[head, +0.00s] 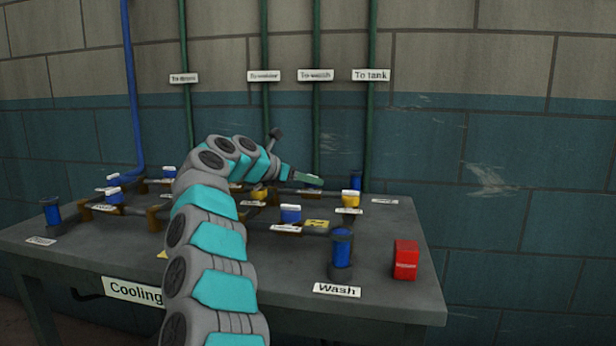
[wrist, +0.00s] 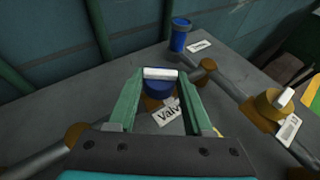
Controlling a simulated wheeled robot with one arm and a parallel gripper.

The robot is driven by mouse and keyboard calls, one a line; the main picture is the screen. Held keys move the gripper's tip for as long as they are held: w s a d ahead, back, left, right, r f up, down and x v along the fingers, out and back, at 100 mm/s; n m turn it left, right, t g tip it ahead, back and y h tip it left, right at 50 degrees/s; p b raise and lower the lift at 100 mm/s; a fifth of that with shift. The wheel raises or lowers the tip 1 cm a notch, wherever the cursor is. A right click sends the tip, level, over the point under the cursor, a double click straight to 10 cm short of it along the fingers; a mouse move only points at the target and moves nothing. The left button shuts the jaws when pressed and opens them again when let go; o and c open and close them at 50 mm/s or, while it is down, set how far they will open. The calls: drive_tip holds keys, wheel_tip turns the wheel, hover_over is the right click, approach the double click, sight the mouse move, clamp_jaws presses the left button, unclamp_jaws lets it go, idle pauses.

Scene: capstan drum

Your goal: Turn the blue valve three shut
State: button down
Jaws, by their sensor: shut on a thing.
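In the wrist view a blue valve (wrist: 159,90) with a white bar handle (wrist: 160,73) stands on a pipe. My gripper (wrist: 160,77) has one green finger on each side of it, shut on it. A tag (wrist: 169,115) in front of it reads "Valv"; the rest is hidden, so I cannot read its number. In the head view my gripper (head: 308,180) reaches over the back of the table, and the held valve is hidden there.
A yellow valve (head: 351,200) stands right of my gripper and another blue valve (head: 290,214) nearer. A blue cylinder (head: 340,250) and a red box (head: 405,260) are at the table's front right. Green pipes (head: 317,130) rise along the wall behind.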

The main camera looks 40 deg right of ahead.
idle(0.3)
drive_tip(key=shift+c, duration=1.6)
unclamp_jaws()
drive_tip(key=b+v, duration=0.1)
drive_tip(key=v, duration=0.6)
drive_tip(key=shift+a, duration=0.35)
drive_tip(key=shift+r, duration=0.15)
